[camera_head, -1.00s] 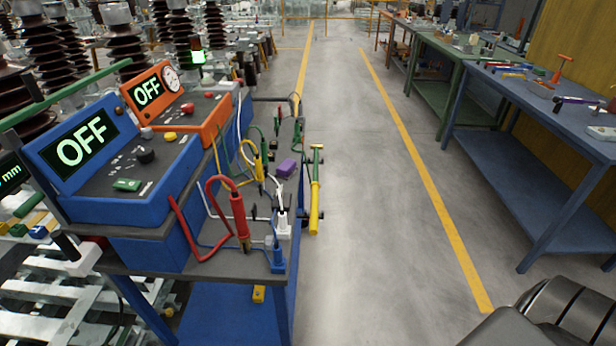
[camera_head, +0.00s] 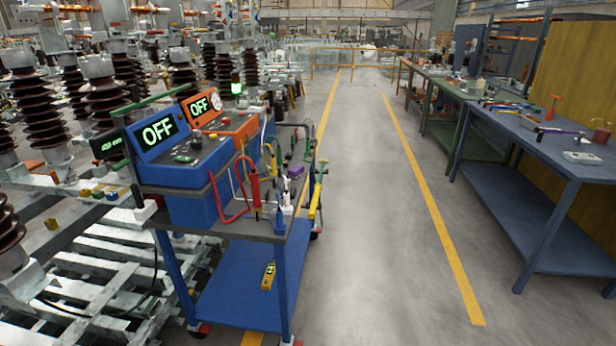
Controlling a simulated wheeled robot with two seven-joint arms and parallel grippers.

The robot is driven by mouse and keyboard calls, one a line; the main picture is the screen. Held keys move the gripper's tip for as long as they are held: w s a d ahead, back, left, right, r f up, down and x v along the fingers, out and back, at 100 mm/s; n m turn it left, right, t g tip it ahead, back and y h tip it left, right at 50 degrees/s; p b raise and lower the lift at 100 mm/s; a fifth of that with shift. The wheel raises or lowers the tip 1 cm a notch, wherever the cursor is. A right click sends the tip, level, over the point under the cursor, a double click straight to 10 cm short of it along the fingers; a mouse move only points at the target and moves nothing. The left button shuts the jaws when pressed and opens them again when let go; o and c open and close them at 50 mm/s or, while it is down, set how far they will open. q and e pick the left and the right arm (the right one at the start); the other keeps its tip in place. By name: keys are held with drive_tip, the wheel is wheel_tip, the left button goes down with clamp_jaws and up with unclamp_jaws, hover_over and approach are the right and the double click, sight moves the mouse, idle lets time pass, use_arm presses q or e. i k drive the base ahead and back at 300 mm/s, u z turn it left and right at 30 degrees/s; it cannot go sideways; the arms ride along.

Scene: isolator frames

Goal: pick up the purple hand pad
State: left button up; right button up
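The purple hand pad (camera_head: 296,172) is a small block on the top shelf of the blue cart (camera_head: 262,232), near its right edge. Cables and clamps stand around it. Neither of my grippers shows in the head view.
On the cart stand a blue device (camera_head: 172,148) and an orange device (camera_head: 228,128), both reading OFF, with red and yellow cables. Insulator stacks (camera_head: 108,92) fill the left. A blue table (camera_head: 540,150) with tools stands right. The grey floor aisle (camera_head: 385,240) between is clear.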

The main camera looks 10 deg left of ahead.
sight(298, 171)
drive_tip(key=z, duration=0.55)
drive_tip(key=i, duration=0.65)
drive_tip(key=z, duration=0.85)
drive_tip(key=i, duration=1)
drive_tip(key=u, duration=0.35)
drive_tip(key=i, duration=0.7)
drive_tip(key=u, duration=0.7)
